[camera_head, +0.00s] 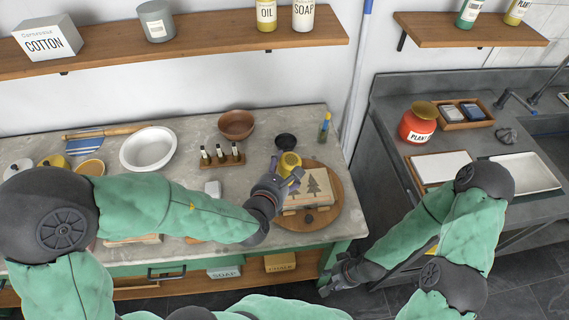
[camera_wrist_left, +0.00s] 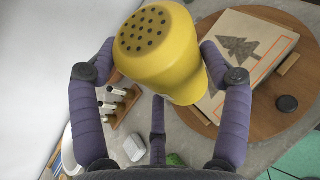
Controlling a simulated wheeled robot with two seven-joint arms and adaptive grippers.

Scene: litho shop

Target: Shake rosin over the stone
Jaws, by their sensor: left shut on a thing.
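My left gripper (camera_head: 289,174) is shut on a yellow shaker (camera_head: 288,162). In the left wrist view the shaker (camera_wrist_left: 160,50) sits between the fingers (camera_wrist_left: 160,80), its perforated top towards the camera, so it looks tilted there. The pale stone (camera_head: 305,188) with dark tree drawings lies on a round wooden board (camera_head: 331,208). The shaker is at the stone's upper left edge in the head view, and the gripper hides part of the stone. The stone (camera_wrist_left: 240,30) also shows beyond the shaker in the wrist view. My right gripper (camera_head: 338,278) looks open and empty, low beside the bench.
A small black round thing (camera_head: 309,217) lies on the board in front of the stone. A rack of small bottles (camera_head: 221,157), a wooden bowl (camera_head: 236,124) and a black cup (camera_head: 286,141) stand nearby. A sink counter (camera_head: 390,125) is at the right, past a gap.

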